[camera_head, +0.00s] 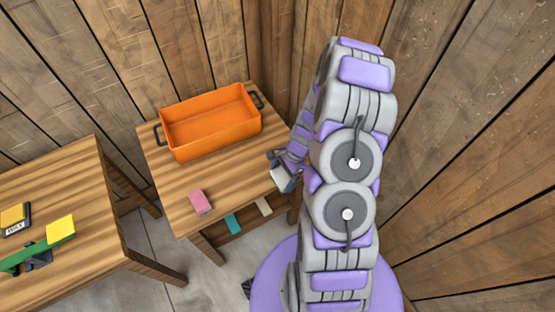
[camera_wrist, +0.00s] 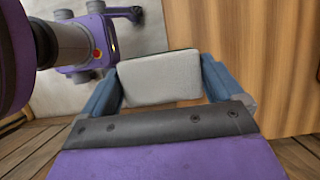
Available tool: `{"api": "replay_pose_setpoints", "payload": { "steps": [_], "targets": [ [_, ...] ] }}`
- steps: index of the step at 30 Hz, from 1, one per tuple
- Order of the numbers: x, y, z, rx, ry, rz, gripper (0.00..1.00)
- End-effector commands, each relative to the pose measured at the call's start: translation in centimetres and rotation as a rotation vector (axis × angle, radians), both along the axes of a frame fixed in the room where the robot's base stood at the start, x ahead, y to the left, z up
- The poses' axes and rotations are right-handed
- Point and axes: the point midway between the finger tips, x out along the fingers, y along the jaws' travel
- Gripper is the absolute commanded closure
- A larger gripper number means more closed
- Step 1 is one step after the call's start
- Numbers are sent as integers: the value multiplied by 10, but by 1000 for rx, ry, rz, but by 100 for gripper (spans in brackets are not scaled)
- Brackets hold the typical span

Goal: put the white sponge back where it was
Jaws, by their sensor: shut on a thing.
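The white sponge (camera_wrist: 160,78) is a pale block with a dark edge, held between the two blue fingers of my gripper (camera_wrist: 163,88) in the wrist view. My gripper is shut on it. In the head view the sponge (camera_head: 280,177) shows small, with my gripper (camera_head: 284,172) at the right edge of the wooden table (camera_head: 172,185). Whether the sponge touches the tabletop cannot be told. A pink sponge-like block (camera_head: 200,202) lies on this table near its front edge, left of my gripper.
An orange bin (camera_head: 212,142) with dark handles stands at the table's back. Teal (camera_head: 232,224) and beige (camera_head: 264,206) pieces show at the front edge. A second table (camera_head: 85,180) at left holds a yellow block (camera_head: 60,227), a green item (camera_head: 40,250) and a WAX-labelled item (camera_head: 15,219). Wooden walls stand close behind and right.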

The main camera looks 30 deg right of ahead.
Motion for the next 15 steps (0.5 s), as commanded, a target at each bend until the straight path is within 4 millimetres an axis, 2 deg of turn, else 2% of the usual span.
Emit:
{"api": "replay_pose_setpoints", "payload": {
  "steps": [1, 6, 12, 15],
  "targets": [
    [11, -6, -3, -5, -5, -2, 30],
    [41, -14, -6, -7, -3, 0, 30],
    [73, -21, -8, -8, -3, 1, 30],
    [83, -26, -8, -8, -2, -2, 30]
  ]
}}
